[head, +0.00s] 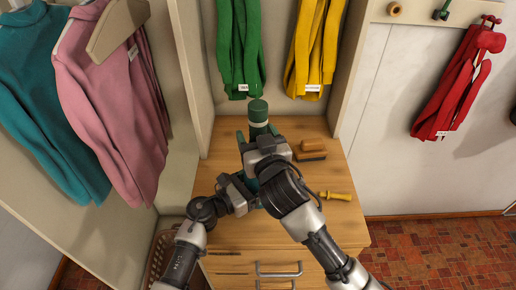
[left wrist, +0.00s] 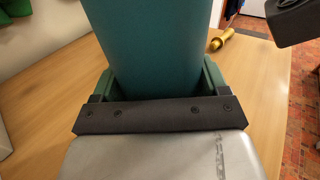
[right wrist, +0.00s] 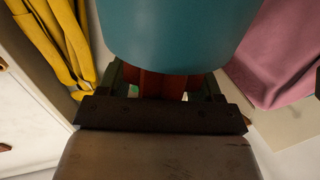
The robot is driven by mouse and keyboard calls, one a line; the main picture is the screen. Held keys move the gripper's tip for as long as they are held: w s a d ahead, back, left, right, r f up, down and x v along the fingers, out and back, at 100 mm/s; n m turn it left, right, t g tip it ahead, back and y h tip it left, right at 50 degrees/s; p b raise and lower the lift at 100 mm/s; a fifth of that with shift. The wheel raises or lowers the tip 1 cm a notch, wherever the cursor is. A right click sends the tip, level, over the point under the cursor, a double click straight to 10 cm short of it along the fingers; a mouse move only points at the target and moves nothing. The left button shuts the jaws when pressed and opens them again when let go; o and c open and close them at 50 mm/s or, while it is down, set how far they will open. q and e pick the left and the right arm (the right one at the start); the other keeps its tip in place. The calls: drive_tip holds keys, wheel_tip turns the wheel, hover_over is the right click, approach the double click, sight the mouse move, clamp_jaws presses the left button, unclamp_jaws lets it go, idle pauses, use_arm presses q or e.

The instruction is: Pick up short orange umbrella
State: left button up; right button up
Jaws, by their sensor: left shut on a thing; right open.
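No orange umbrella shows plainly in any view. My left gripper (head: 246,183) is shut on a teal cylinder, which fills the space between its green fingers in the left wrist view (left wrist: 145,45). My right gripper (head: 258,137) is open, above the left one in the head view, and hides much of what is behind it. A dark green cylinder top (head: 258,112) with a pale band shows beyond its fingers. In the right wrist view a teal round body (right wrist: 180,30) is close, and a dark orange-red patch (right wrist: 162,84) shows between the fingers; I cannot tell what it is.
A wooden dresser (head: 225,142) stands below my grippers. Brushes (head: 311,148) and a yellow-handled tool (head: 335,196) lie on its right side. Green (head: 240,45), yellow (head: 318,45) and pink (head: 110,100) garments hang around it. A wicker basket (head: 158,258) stands at lower left.

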drive_tip(key=shift+w+a, duration=0.1)
drive_tip(key=shift+w, duration=0.25)
drive_tip(key=shift+c, duration=0.4)
clamp_jaws()
drive_tip(key=shift+r, duration=0.1)
wheel_tip(320, 180, up, 18)
